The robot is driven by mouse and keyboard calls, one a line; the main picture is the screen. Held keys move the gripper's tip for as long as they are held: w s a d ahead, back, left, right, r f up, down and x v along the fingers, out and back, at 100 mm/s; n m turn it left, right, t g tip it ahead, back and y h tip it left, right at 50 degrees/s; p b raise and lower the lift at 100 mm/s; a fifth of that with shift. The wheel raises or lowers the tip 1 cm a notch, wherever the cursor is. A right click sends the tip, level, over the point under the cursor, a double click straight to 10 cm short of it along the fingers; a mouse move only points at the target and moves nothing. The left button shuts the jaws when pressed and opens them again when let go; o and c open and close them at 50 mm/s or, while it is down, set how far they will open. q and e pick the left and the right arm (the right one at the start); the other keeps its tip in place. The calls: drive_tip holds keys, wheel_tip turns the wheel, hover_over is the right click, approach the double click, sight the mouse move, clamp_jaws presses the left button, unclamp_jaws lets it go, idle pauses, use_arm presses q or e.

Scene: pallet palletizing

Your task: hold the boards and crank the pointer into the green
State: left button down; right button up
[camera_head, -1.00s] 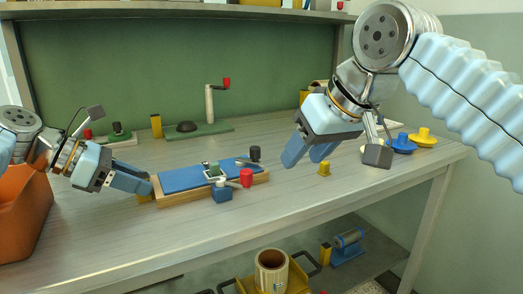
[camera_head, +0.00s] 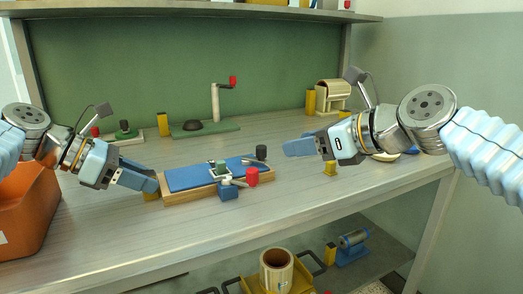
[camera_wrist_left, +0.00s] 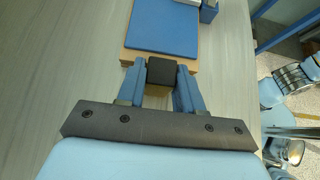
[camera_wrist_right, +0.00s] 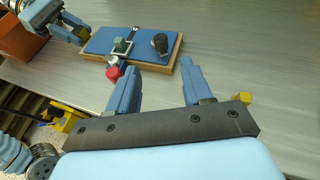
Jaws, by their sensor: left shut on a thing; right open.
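A blue board (camera_head: 188,179) lies on a wooden board (camera_head: 190,199) on the workbench. A small clamp-like device with a green block (camera_head: 221,168), a blue block (camera_head: 228,191) and a red knob (camera_head: 252,177) sits at its right part. A black knob (camera_head: 261,152) stands behind it. I cannot make out the pointer or a green zone. My left gripper (camera_head: 153,187) is shut on a dark-topped yellow block (camera_wrist_left: 160,70) at the boards' left end. My right gripper (camera_head: 290,147) is open and empty, right of the boards and above the bench. The red knob also shows in the right wrist view (camera_wrist_right: 114,72).
An orange bin (camera_head: 22,215) stands at the left. A post with a red-handled crank (camera_head: 216,100) stands on a green base behind the boards. A small yellow piece (camera_head: 330,168) lies right of them. The bench front (camera_head: 300,195) is clear.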

sight(262, 146)
drive_tip(key=x, duration=1.2)
drive_tip(key=shift+c, duration=0.3)
drive_tip(key=shift+w+d, duration=0.1)
clamp_jaws()
